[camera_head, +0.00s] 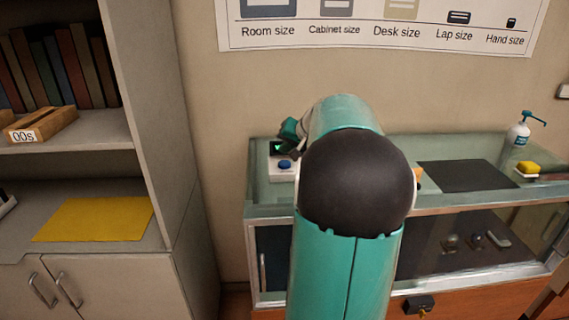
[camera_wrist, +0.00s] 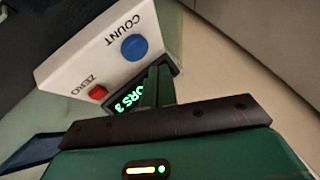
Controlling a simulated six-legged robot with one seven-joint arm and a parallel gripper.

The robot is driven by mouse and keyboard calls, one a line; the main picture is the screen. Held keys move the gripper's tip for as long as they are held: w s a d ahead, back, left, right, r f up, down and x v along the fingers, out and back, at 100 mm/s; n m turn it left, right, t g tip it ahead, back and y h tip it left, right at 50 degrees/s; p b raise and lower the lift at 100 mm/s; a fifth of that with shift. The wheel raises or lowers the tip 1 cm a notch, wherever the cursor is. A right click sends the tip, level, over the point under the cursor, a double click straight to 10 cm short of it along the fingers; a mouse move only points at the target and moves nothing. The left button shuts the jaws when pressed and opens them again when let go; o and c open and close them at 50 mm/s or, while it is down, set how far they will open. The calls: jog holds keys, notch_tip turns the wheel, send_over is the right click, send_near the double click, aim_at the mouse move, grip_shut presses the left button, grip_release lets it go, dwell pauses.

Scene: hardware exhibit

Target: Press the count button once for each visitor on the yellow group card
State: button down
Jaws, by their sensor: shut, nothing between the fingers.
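The white counter box (camera_head: 280,174) stands on the left end of the glass case. Its blue COUNT button (camera_head: 285,164) also shows in the wrist view (camera_wrist: 134,47), with a red ZERO button (camera_wrist: 98,92) beside it. No yellow card with visitors is clearly seen.
A plain yellow sheet (camera_head: 96,219) lies on the left cabinet shelf. A dark mat (camera_head: 466,176), a yellow sponge (camera_head: 528,168) and a pump bottle (camera_head: 519,132) are on the glass case at right. A size chart (camera_head: 380,32) hangs on the wall.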

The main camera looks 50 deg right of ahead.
aim_at(287, 164)
jog(key=shift+r, duration=1.7)
dwell(1.2)
notch_tip(287, 164, up, 4)
jog(key=shift+f, duration=0.1)
dwell(0.5)
jog(key=shift+f, duration=4.4)
jog(key=shift+f, duration=0.45)
